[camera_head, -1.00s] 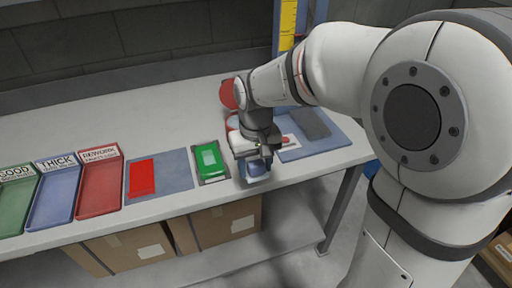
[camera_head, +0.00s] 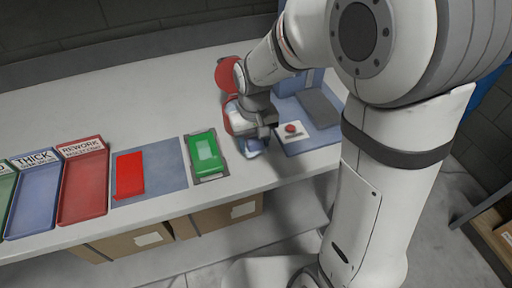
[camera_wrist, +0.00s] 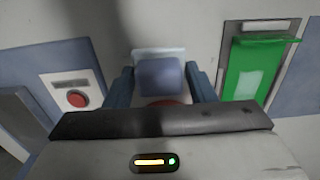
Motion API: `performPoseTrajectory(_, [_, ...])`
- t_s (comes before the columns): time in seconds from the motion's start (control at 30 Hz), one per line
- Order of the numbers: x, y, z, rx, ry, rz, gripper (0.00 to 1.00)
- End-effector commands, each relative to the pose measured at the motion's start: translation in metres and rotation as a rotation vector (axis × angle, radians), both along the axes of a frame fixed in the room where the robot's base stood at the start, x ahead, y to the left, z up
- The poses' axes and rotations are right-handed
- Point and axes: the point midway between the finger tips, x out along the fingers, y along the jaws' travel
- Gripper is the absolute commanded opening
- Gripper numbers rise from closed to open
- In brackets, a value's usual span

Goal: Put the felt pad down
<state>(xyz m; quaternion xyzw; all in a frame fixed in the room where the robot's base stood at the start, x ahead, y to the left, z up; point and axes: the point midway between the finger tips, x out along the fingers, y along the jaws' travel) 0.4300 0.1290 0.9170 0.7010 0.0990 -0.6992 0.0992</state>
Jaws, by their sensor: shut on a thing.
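My gripper (camera_head: 254,146) is over the table, right of the green item and left of the red button. In the wrist view its two blue fingers (camera_wrist: 161,90) are shut on a small blue-grey block, which I take to be the felt pad (camera_wrist: 159,76). A pale strip shows along the pad's far edge. The pad is mostly hidden under the gripper in the head view. I cannot tell whether it touches the table (camera_head: 160,85).
A green item (camera_head: 206,152) lies on a grey plate. Left of it are a blue mat (camera_head: 165,180) with a red block (camera_head: 129,174), a red REWORK tray (camera_head: 82,190) and a blue THICK tray (camera_head: 33,208). A red button (camera_head: 291,128) sits on the right.

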Motion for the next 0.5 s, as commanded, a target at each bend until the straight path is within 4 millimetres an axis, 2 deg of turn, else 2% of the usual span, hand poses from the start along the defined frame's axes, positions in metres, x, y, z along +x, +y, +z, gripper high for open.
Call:
performPoseTrajectory(0.1, [0.0, 0.0, -0.02, -0.001, 0.004, 0.0, 0.25])
performPoseTrajectory(0.2, [0.0, 0.0, -0.029, -0.001, 0.002, 0.0, 0.25])
performPoseTrajectory(0.5, [0.0, 0.0, -0.031, 0.0, 0.0, -0.001, 0.25])
